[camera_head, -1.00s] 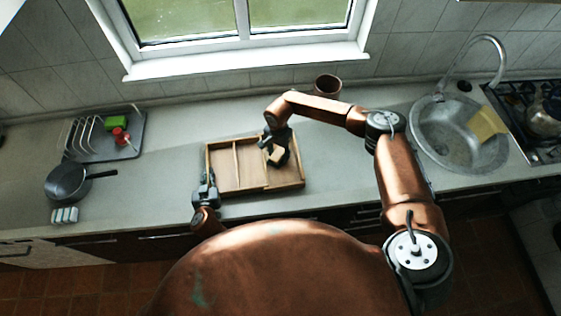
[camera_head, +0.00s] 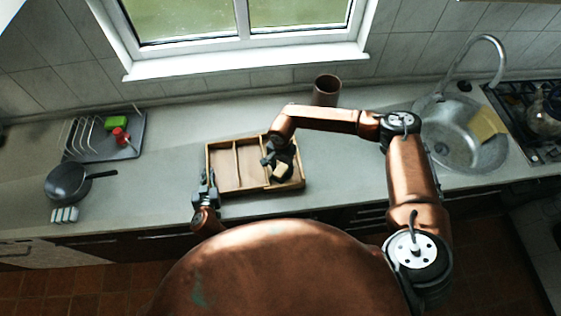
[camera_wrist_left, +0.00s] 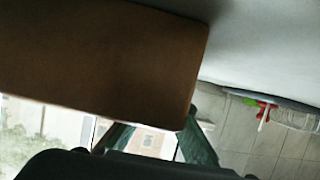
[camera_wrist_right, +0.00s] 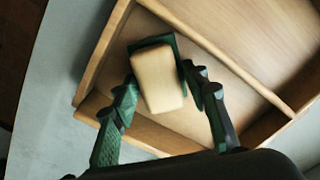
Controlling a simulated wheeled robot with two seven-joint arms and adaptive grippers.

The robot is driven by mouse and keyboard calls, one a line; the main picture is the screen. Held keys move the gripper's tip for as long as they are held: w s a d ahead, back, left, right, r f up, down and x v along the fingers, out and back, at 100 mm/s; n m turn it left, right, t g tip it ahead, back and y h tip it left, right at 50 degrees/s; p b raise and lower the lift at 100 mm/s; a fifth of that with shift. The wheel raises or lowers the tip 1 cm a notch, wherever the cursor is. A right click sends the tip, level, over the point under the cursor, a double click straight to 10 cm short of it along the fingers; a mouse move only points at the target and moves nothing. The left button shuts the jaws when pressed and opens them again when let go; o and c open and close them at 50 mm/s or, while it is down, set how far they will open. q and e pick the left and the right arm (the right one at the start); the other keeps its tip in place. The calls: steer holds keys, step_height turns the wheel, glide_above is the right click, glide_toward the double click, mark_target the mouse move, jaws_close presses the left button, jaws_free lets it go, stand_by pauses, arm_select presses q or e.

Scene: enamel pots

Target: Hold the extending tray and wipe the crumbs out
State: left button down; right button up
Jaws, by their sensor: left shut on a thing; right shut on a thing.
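The wooden tray (camera_head: 222,168) lies on the counter with dividers splitting it into compartments. My left gripper (camera_head: 205,190) is shut on the tray's left wall near its front corner; the brown tray (camera_wrist_left: 110,60) fills the upper left of the left wrist view. My right gripper (camera_head: 273,160) is shut on a pale wooden block (camera_head: 281,171) with a dark green edge, probably a brush. The block (camera_wrist_right: 160,78) is low over or in the tray's right compartment; contact with the floor cannot be told. I cannot make out crumbs.
A dark pan (camera_head: 68,182) and a dish rack (camera_head: 85,138) stand at the left. A brown pot (camera_head: 326,90) stands behind the tray. The sink (camera_head: 455,135) and the stove (camera_head: 535,120) are at the right. Counter right of the tray is clear.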

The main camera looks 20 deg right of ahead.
step_height(320, 180, up, 13)
stand_by(1.0)
steer(key=d, duration=1)
stand_by(0.3)
arm_select(q)
steer(key=c, duration=2)
jaws_free()
steer(key=shift+s, duration=0.15)
